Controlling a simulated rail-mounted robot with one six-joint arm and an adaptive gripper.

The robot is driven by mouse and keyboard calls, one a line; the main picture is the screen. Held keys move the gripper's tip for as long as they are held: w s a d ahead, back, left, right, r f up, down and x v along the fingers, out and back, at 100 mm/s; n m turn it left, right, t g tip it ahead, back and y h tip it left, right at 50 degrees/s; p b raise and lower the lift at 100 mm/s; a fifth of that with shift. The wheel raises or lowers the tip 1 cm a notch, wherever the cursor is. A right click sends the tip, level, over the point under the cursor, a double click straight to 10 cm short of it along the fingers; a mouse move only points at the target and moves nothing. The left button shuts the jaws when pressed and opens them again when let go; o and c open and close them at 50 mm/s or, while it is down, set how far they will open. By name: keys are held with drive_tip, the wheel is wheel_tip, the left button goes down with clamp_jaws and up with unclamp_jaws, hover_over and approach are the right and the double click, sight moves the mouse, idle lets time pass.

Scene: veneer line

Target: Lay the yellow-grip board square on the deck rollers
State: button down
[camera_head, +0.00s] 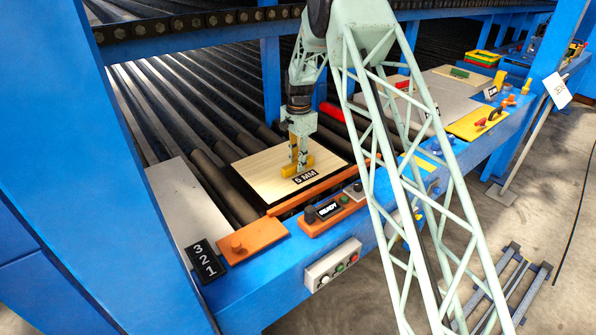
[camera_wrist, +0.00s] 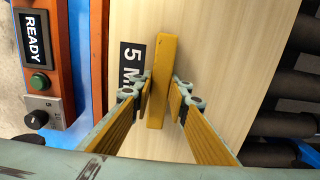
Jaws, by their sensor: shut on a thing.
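The pale wooden board (camera_head: 256,172) with a "5 MM" label is over the dark deck rollers (camera_head: 236,200), behind an orange rail (camera_head: 318,188). Its front edge looks roughly parallel to that rail. I cannot tell whether its underside touches the rollers. The yellow grip (camera_head: 289,171) is a bar on the board's top. My gripper (camera_head: 300,164) points down and is shut on this grip. In the wrist view, the fingers stand on either side of the yellow grip (camera_wrist: 160,90), and rollers (camera_wrist: 285,125) show beyond the board's right edge.
A grey plate (camera_head: 185,205) lies left of the board. An orange plate with a knob (camera_head: 250,243), a "READY" box (camera_head: 325,210) and a 3-2-1 sign (camera_head: 206,262) line the blue front edge. A red item (camera_head: 332,112) lies behind the board. Blue posts frame the deck.

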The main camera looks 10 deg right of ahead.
drive_tip(key=shift+f, duration=1.8)
drive_tip(key=shift+f, duration=0.15)
drive_tip(key=c, duration=2.5)
unclamp_jaws()
drive_tip(key=shift+s+r, duration=0.1)
drive_tip(key=shift+r, duration=6.05)
